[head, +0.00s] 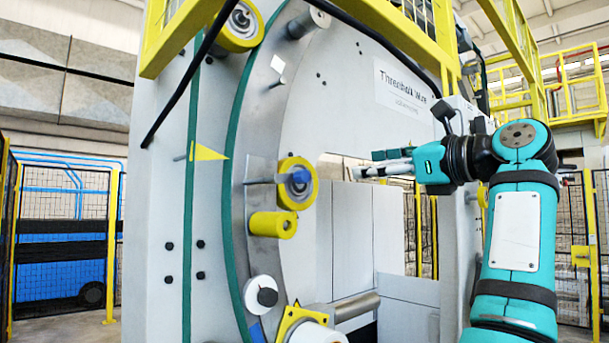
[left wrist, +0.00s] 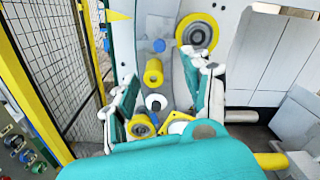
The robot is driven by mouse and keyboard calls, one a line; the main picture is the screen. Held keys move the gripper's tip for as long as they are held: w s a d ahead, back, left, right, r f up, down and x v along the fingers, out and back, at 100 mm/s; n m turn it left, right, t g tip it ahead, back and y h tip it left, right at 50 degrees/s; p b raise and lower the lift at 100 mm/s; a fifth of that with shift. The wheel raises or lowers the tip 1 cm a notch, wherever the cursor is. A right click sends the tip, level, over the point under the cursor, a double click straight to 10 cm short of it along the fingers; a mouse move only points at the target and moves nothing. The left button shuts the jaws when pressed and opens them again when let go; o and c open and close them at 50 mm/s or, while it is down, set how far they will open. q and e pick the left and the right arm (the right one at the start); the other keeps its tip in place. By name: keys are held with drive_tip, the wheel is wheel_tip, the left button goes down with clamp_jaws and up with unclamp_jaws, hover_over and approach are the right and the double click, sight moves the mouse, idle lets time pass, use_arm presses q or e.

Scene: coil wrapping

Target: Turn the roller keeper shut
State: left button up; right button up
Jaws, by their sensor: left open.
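A yellow roller (head: 297,196) sits on the curved grey ring of the machine, with a blue knob (head: 301,176) at its hub. I take this knob for the roller keeper, but its turned position is too small to tell. A blue knob (left wrist: 159,46) and a yellow-rimmed roller (left wrist: 197,35) also show in the left wrist view. My left gripper (head: 366,164) is open and empty, to the right of the roller and apart from it. In the left wrist view, its fingers (left wrist: 165,78) are spread, with rollers seen between them. My right gripper is not in view.
A yellow cylinder (head: 273,225) and a white disc (head: 262,292) sit lower on the ring. A yellow square flange (head: 302,320) and a grey bar (head: 355,306) stick out below. Yellow frames (head: 195,30) stand above. A mesh fence (left wrist: 45,45) stands at left.

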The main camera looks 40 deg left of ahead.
sight(306, 175)
use_arm(q)
drive_tip(key=a+p, duration=0.1)
drive_tip(key=a, duration=0.4)
drive_tip(key=w+a+p, duration=0.1)
drive_tip(key=a+p, duration=0.1)
drive_tip(key=a, duration=0.4)
drive_tip(key=a+p, duration=0.1)
drive_tip(key=a, duration=0.4)
drive_tip(key=shift+w+a+p, duration=0.25)
drive_tip(key=shift+a+p, duration=0.05)
drive_tip(key=shift+p, duration=0.05)
drive_tip(key=shift+a, duration=0.45)
drive_tip(key=shift+d, duration=0.1)
clamp_jaws()
